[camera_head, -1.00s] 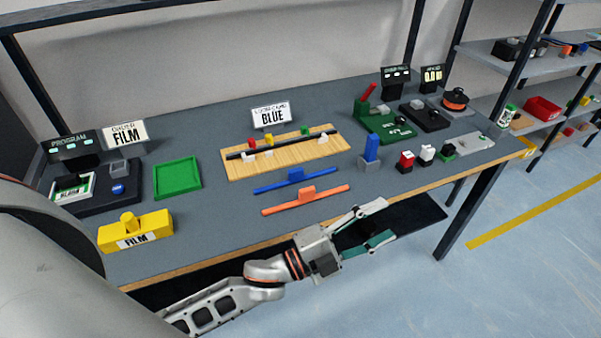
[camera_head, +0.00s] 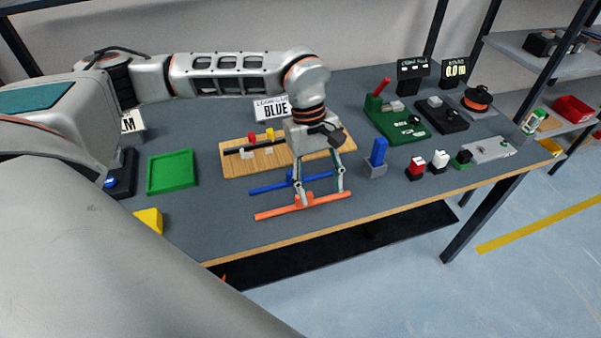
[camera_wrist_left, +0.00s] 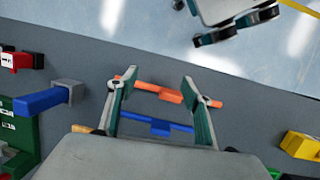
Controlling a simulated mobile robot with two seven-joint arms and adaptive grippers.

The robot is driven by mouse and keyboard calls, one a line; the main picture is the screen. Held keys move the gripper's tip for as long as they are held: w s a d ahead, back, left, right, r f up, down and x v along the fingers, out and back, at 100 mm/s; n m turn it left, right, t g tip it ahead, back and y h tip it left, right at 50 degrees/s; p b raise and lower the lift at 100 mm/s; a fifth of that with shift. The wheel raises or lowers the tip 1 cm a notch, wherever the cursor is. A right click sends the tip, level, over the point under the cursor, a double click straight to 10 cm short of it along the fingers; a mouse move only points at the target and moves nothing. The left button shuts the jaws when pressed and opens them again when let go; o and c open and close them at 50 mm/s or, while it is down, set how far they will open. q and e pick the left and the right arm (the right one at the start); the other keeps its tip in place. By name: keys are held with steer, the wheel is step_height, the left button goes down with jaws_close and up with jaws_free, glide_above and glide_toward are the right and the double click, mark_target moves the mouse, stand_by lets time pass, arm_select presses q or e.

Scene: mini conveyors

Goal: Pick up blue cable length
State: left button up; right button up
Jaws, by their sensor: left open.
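The blue cable length (camera_head: 265,188) lies on the table between the wooden board and the orange cable length (camera_head: 275,212). It is a thin bar with a raised block at its middle. My left gripper (camera_head: 321,191) points down over the two bars, with its fingers spread and nothing held. One finger partly hides the blue bar's middle in the head view. In the left wrist view, the blue cable length (camera_wrist_left: 155,123) spans between the open fingers, nearer the palm. The orange cable length (camera_wrist_left: 148,87) crosses by the fingertips. My right gripper is not in view.
The wooden board (camera_head: 235,166) with a black bar and small blocks is behind. The blue upright block (camera_head: 379,152) stands right of the gripper, with red and white blocks beyond. A green tray (camera_head: 172,172) is at left. Bare table lies left of the bars.

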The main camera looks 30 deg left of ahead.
mark_target(289, 175)
arm_select(q)
steer(key=w+a+r+y, duration=0.1)
steer(key=a, duration=0.2)
steer(key=w+a+r+y, duration=0.1)
steer(key=w+a, duration=0.1)
steer(key=a, duration=0.1)
steer(key=w+a+r+t+y, duration=0.1)
steer(key=a, duration=0.2)
steer(key=shift+w+a, duration=0.2)
steer(key=shift+w, duration=0.1)
steer(key=f, duration=0.7)
steer(key=shift+w+a+f, duration=0.2)
steer(key=shift+a+f, duration=0.05)
steer(key=shift+a, duration=0.05)
steer(key=shift+c, duration=0.4)
steer(key=c, duration=1.2)
